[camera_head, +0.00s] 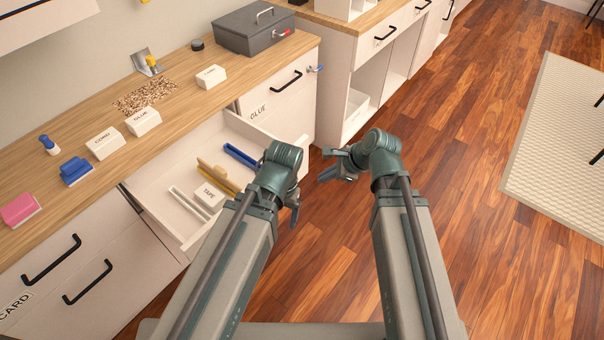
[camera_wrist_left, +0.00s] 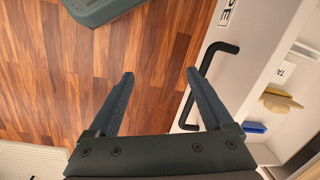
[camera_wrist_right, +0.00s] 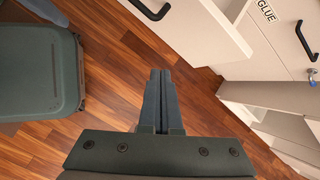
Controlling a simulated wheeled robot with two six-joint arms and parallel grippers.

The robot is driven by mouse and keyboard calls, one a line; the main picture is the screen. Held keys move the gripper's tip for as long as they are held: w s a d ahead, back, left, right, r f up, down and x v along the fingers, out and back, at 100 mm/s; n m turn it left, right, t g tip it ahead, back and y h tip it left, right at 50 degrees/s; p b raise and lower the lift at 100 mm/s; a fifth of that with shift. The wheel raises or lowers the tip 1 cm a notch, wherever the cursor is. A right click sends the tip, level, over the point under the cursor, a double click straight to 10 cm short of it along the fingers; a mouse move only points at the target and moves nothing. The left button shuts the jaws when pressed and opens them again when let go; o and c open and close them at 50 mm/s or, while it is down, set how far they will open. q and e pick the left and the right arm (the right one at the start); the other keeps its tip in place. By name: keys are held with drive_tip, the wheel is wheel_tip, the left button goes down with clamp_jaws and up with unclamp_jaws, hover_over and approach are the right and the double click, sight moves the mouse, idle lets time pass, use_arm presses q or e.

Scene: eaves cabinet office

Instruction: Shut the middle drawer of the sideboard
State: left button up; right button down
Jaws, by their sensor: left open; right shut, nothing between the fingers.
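The sideboard's middle drawer (camera_head: 165,212) is pulled out in the head view. It holds a TAPE box (camera_head: 210,196), a blue tray (camera_head: 240,156), a yellow item (camera_head: 216,177) and a pale strip (camera_head: 189,203). My left gripper (camera_head: 293,203) is by the drawer's front, which my arm partly hides. In the left wrist view my left gripper (camera_wrist_left: 160,75) is open and empty, with the drawer's black handle (camera_wrist_left: 210,75) beside its right finger; I cannot tell whether they touch. My right gripper (camera_wrist_right: 160,72) is shut and empty over the floor, right of the drawer.
The wooden top carries white boxes (camera_head: 105,143), a blue stapler-like item (camera_head: 76,170), a pink block (camera_head: 20,209) and a grey cash box (camera_head: 253,30). A GLUE drawer (camera_head: 278,100) beyond is closed, with a blue-tagged key. Open floor (camera_head: 450,150) lies right.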

use_arm(q)
wheel_tip(320, 180, down, 10)
drive_tip(key=b, duration=0.9)
drive_tip(key=shift+f, duration=0.25)
use_arm(e)
drive_tip(key=w+a+f+m+t, duration=0.1)
drive_tip(key=w+a+f+m, duration=0.2)
drive_tip(key=w+f, duration=0.1)
drive_tip(key=w+a+f+m+t+y, duration=0.1)
drive_tip(key=w+a+f+m, duration=0.2)
drive_tip(key=w, duration=0.3)
drive_tip(key=shift+w+a+f+m, duration=0.25)
drive_tip(key=shift+f+m, duration=0.15)
drive_tip(key=shift+m, duration=0.2)
